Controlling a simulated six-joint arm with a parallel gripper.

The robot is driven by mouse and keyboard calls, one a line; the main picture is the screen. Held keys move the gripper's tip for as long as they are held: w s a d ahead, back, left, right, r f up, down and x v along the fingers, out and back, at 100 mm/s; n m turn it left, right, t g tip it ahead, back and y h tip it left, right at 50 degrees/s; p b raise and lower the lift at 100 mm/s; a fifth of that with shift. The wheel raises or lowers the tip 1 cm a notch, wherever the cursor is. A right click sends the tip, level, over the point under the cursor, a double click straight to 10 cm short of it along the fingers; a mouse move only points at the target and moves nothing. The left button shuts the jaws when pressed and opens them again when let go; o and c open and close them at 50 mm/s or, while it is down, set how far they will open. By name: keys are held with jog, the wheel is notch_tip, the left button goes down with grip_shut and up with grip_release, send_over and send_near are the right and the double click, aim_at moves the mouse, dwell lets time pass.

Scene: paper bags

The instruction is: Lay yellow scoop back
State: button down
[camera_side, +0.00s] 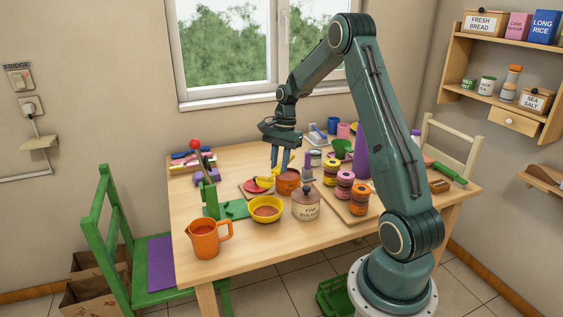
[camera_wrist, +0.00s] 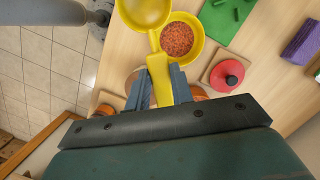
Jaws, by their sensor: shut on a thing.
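My gripper (camera_side: 280,166) is shut on the handle of the yellow scoop (camera_wrist: 157,70), which shows between the two fingers in the wrist view. In the side view the scoop (camera_side: 265,182) is a small yellow shape just below and left of the fingers. In the wrist view the scoop's round bowl (camera_wrist: 145,12) is at the top and looks empty. A yellow bowl (camera_side: 266,212) with reddish-brown grains stands on the table; in the wrist view it (camera_wrist: 197,53) is right of the scoop. I cannot tell whether the scoop touches anything below.
An orange pot (camera_side: 288,182) is right under my gripper. A red round piece with a dark knob (camera_wrist: 227,75) lies on a small board.

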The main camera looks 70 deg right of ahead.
jog(key=s+a+m+t, duration=0.2)
jog(key=s+a+m, duration=0.3)
jog(key=m, duration=0.2)
notch_tip(320, 180, down, 11)
jog(key=shift+f+t+y, duration=0.2)
jog(key=shift+t+y, duration=0.2)
dwell(0.3)
jog(key=shift+w+a+f, duration=0.1)
jog(key=shift+a+f, duration=0.05)
jog(key=shift+f, duration=0.1)
jog(key=shift+f, duration=3.05)
jog(key=c, duration=1.1)
grip_release()
jog(key=shift+c, duration=0.2)
